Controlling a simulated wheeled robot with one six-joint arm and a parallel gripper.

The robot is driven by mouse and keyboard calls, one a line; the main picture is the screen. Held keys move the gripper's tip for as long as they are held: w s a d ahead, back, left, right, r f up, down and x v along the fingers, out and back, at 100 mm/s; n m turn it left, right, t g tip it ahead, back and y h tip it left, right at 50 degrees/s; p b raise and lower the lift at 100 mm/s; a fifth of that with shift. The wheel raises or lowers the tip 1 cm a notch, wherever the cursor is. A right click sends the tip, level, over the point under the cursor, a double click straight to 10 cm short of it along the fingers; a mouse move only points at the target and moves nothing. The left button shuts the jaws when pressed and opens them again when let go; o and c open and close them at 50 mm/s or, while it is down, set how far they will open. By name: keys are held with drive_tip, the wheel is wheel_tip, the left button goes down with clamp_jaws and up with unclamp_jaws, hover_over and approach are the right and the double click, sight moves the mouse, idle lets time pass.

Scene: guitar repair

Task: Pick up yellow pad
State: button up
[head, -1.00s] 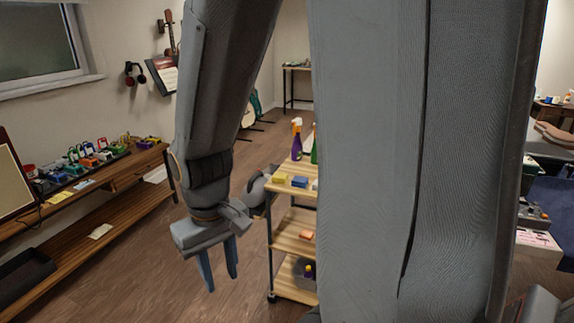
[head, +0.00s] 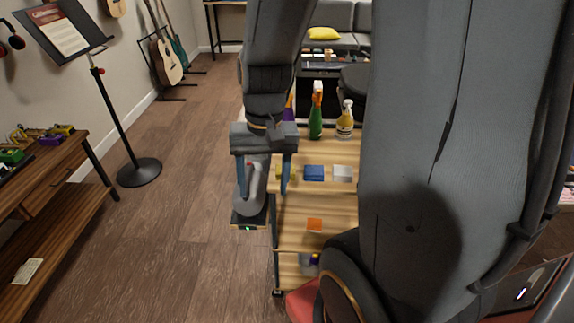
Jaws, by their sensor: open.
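The yellow pad (head: 293,172) lies on the top shelf of the wooden cart (head: 324,200), at its left end beside a blue pad. It is partly hidden behind the right finger of my gripper (head: 263,184). My gripper points down, open and empty, at the cart's left edge in the picture. The right finger overlaps the pad in the view. I cannot tell how far above or in front of the pad the finger is.
The blue pad (head: 314,173) and a whitish pad (head: 343,173) lie to the right of the yellow one. A green spray bottle (head: 316,122) and a yellowish bottle (head: 345,124) stand behind. A music stand (head: 139,172) is at left; open floor lies between.

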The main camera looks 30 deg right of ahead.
drive_tip(key=w+d+f+m+t+y, duration=0.1)
drive_tip(key=w+d+f+m+y, duration=0.1)
drive_tip(key=w+d+m, duration=0.5)
drive_tip(key=w+d+f+m+t+y, duration=0.1)
drive_tip(key=w+d+m, duration=0.2)
drive_tip(key=d+m, duration=0.75)
drive_tip(key=shift+m, duration=0.95)
drive_tip(key=x, duration=0.2)
drive_tip(key=a+x, duration=0.1)
drive_tip(key=x, duration=0.4)
drive_tip(key=shift+w+a, duration=0.25)
drive_tip(key=shift+a, duration=0.1)
drive_tip(key=c, duration=1.1)
drive_tip(key=shift+r, duration=0.1)
wheel_tip(320, 180, up, 10)
drive_tip(key=shift+f, duration=0.1)
